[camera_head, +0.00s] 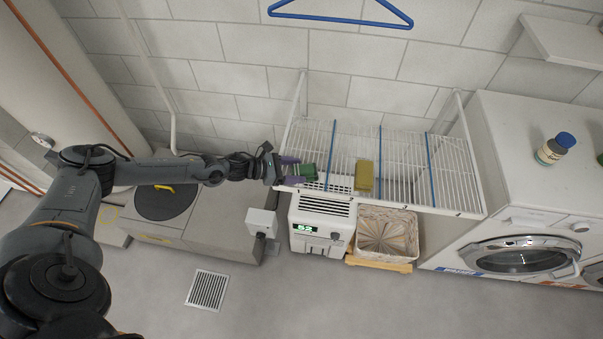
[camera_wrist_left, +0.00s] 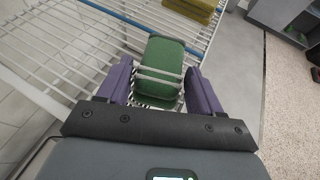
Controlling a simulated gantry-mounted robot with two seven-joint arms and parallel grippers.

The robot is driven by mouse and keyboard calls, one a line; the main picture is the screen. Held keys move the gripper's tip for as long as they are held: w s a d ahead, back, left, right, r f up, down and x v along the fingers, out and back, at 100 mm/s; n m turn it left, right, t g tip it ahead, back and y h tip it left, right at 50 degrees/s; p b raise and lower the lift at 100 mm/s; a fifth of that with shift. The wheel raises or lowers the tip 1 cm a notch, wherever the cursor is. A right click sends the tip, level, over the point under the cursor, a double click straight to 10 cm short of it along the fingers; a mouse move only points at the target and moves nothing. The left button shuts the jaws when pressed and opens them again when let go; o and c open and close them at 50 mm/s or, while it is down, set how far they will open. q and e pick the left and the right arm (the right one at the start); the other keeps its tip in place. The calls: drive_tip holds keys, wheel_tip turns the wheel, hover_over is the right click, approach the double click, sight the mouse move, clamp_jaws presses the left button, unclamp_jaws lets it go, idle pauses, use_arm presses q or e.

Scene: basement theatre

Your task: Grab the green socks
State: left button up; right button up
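The green socks (camera_head: 307,171), a folded bundle, lie at the left end of the white wire drying rack (camera_head: 440,206). They also show in the left wrist view (camera_wrist_left: 163,55), where white wires of the rack's edge cross in front of their lower part. My left gripper (camera_head: 291,171) is at the rack's left end, right beside the socks. In the left wrist view its two purple fingers (camera_wrist_left: 160,85) are apart, one on each side of the socks' near end, with a gap at the left finger. Whether the right finger touches cannot be told. My right gripper is not in view.
A folded olive-yellow bundle (camera_head: 364,175) lies on the rack, right of the green socks. Below stand a white dehumidifier (camera_head: 321,222) and a wicker basket (camera_head: 388,235). A white washing machine (camera_head: 500,215) stands right, with a bottle (camera_head: 551,151) on top. A blue hanger (camera_head: 340,18) hangs above.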

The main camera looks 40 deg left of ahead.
use_arm(q)
drive_tip(key=shift+c, duration=1.4)
